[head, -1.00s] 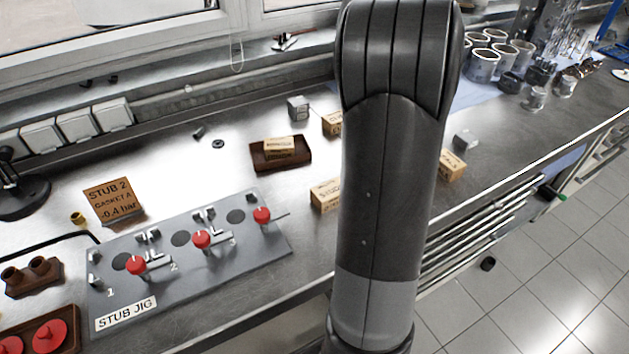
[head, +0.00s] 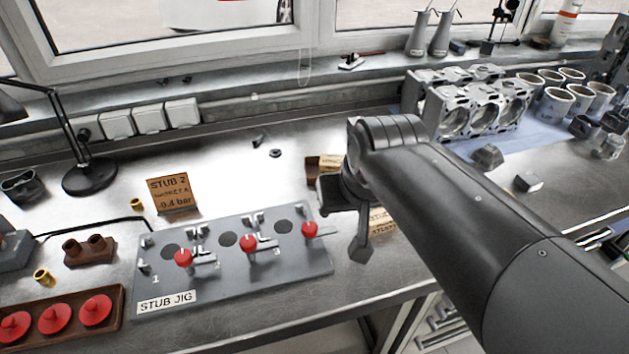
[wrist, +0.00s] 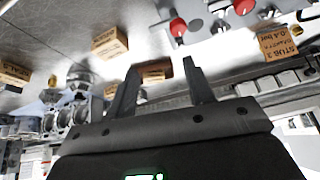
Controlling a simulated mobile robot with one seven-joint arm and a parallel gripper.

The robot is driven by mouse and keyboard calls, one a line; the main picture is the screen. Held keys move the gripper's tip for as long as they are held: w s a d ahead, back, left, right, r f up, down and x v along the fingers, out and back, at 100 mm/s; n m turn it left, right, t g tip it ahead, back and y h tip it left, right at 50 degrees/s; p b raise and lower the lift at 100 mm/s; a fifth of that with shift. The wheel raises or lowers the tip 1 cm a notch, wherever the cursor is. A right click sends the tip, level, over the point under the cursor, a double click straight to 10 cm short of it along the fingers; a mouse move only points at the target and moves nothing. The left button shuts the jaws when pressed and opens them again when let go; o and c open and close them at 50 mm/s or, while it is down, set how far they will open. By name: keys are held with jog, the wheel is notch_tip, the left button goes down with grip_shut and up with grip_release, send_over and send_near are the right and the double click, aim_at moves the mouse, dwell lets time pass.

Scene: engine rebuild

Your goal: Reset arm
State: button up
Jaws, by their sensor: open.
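My arm (head: 480,210) reaches in from the lower right of the head view, bent over the bench. My gripper (wrist: 160,66) shows two dark fingers, spread apart, with nothing held between them in the wrist view. In the head view the hand hangs just right of the grey stub jig (head: 215,275), above the bench. The jig carries several red-knobbed clamps and dark round spots. My arm partly hides a brown tray and small wooden blocks (head: 381,221).
A tray of red caps (head: 62,343) and a brown holder (head: 89,251) lie at left. A black lamp (head: 90,176) stands behind them. An engine block (head: 470,108) and several cylinder sleeves (head: 560,100) stand at back right. The window sill bounds the back.

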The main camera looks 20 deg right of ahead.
jog(key=shift+n, duration=0.6)
jog(key=s+a, duration=0.1)
jog(key=s+a+f, duration=0.1)
jog(key=s, duration=0.1)
jog(key=shift+a, duration=0.15)
dwell(0.6)
